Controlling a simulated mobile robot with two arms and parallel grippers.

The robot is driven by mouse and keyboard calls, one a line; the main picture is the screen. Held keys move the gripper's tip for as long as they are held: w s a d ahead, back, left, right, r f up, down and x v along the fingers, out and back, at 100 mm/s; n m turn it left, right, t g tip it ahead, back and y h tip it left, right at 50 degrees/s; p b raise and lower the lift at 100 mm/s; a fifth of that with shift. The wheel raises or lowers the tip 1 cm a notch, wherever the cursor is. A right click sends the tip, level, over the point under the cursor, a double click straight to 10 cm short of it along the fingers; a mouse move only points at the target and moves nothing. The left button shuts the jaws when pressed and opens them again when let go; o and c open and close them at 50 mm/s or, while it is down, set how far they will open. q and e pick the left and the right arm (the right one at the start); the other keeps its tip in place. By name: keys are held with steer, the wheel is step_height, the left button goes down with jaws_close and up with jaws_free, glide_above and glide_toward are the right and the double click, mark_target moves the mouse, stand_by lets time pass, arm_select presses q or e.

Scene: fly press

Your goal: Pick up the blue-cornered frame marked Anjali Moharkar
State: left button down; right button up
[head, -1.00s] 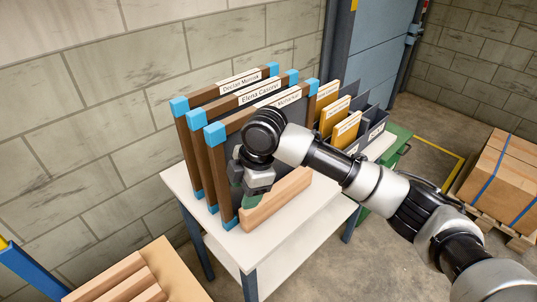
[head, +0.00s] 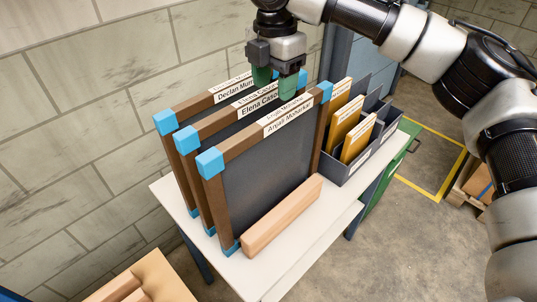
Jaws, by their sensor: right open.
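The blue-cornered frame marked Anjali Moharkar (head: 265,177) is the front one of three, standing upright on a white table (head: 300,243). It has brown bars, a dark panel and a white label on its top bar. Behind it stand the Elena frame (head: 205,130) and the Declan frame (head: 190,106), both similar. My right gripper (head: 275,92) is open, pointing down above the frames. My left gripper is not in view.
A wooden block (head: 283,216) lies along the front frame's foot. A grey holder (head: 338,172) with yellow folders (head: 358,138) stands right of the frames. A block wall (head: 80,130) is close behind on the left. Wooden pieces (head: 135,285) lie at lower left.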

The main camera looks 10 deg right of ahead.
mark_target(276, 114)
steer(key=shift+w+d+f, duration=0.15)
steer(key=shift+w+f, duration=0.05)
steer(key=shift+f, duration=0.2)
steer(key=s+f, duration=0.1)
steer(key=f+p, duration=0.1)
steer(key=shift+s+f, duration=0.4)
steer(key=shift+w+f, duration=0.1)
steer(key=shift+f, duration=0.25)
steer(key=f, duration=0.1)
steer(key=f+p, duration=0.1)
steer(key=f, duration=0.1)
steer(key=f+p, duration=0.1)
steer(key=shift+w+f, duration=0.25)
steer(key=shift+f, duration=0.45)
steer(key=shift+c, duration=1.3)
steer(key=c, duration=0.7)
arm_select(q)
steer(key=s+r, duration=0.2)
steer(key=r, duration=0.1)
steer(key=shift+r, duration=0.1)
arm_select(e)
jaws_close()
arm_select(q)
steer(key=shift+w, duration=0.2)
